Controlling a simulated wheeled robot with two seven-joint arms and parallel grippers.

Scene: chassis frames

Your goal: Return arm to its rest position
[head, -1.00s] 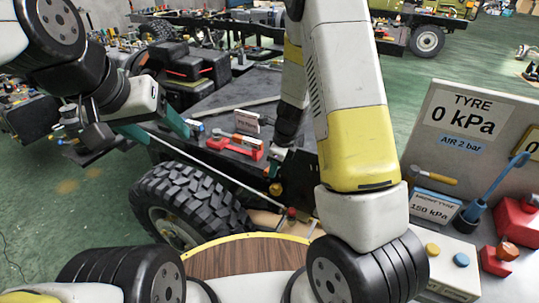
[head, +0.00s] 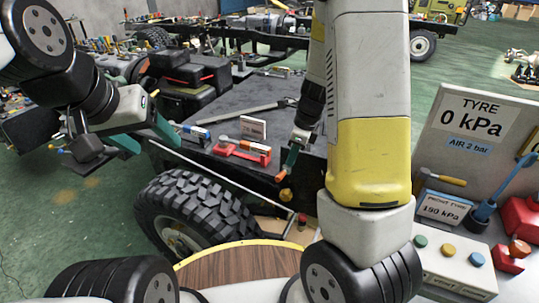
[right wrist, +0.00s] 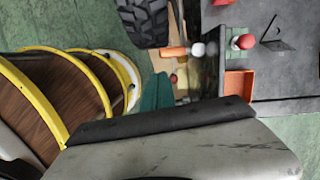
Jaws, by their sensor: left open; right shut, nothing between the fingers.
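My left gripper (head: 148,138) hangs at the left of the head view, its two teal fingers spread and empty, in front of the chassis. My right arm comes down the middle of the head view. My right gripper (head: 290,161) is small and partly hidden there, with teal fingers together, near the chassis side above the tyre (head: 190,212). In the right wrist view its teal fingers (right wrist: 157,92) are together with nothing visible between them, beside an orange-handled item (right wrist: 172,51) and the dark chassis edge.
The chassis deck (head: 262,120) carries a red tool (head: 243,150), a white sign (head: 252,127) and dark boxes (head: 190,72). A panel reading TYRE 0 kPa (head: 470,115) stands at right with buttons and a red block. A round wooden top with a yellow rim (head: 240,263) is at the bottom.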

